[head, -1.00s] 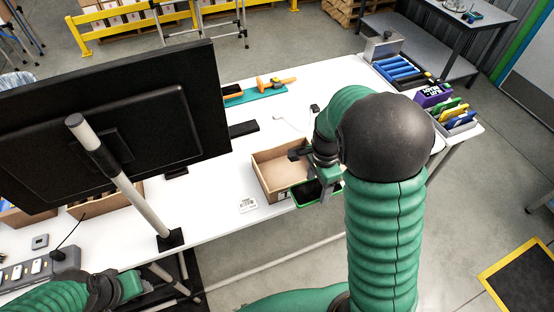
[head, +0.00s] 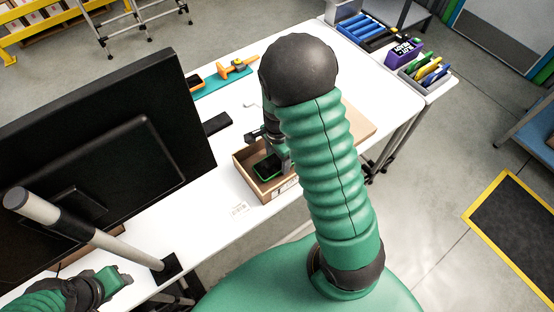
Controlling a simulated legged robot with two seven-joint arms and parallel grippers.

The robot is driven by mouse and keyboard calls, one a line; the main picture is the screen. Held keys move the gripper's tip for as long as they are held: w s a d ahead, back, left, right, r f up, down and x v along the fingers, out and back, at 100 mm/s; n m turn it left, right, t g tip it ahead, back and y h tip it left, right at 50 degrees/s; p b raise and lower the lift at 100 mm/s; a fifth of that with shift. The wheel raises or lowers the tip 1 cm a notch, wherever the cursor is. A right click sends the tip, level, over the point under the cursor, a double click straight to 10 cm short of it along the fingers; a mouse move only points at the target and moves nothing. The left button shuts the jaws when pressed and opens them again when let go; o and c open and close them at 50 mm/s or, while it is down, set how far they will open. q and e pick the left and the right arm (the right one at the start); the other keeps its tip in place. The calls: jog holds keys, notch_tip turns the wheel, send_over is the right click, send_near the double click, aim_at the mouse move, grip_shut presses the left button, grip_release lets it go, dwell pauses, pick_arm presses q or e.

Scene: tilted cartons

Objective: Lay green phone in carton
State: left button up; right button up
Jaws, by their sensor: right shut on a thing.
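The green phone (head: 267,171), with a dark screen, is in the grasp of my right gripper (head: 274,158). It shows inside the outline of the open brown carton (head: 243,172) on the white table. I cannot tell whether the phone touches the carton floor. My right arm hides the carton's right part and much of the gripper. My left gripper (head: 121,279) is at the lower left, away from the carton; its jaw opening is not clear.
A large black monitor (head: 90,150) on a pole stands at the left. A black box (head: 216,123) and an orange tool (head: 236,68) lie behind the carton. Bins with blue rolls (head: 362,27) and colored items (head: 428,72) stand at the far right.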

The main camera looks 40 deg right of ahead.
jog(key=shift+w+f, duration=0.2)
jog(key=shift+f, duration=0.55)
jog(key=shift+r, duration=0.1)
grip_shut()
jog(key=shift+s, duration=0.25)
jog(key=o, duration=1.3)
grip_release()
jog(key=shift+a, duration=0.1)
jog(key=o, duration=0.4)
jog(key=shift+w, duration=0.1)
pick_arm(q)
jog(key=shift+w+f, duration=0.15)
pick_arm(e)
jog(key=shift+o, duration=0.2)
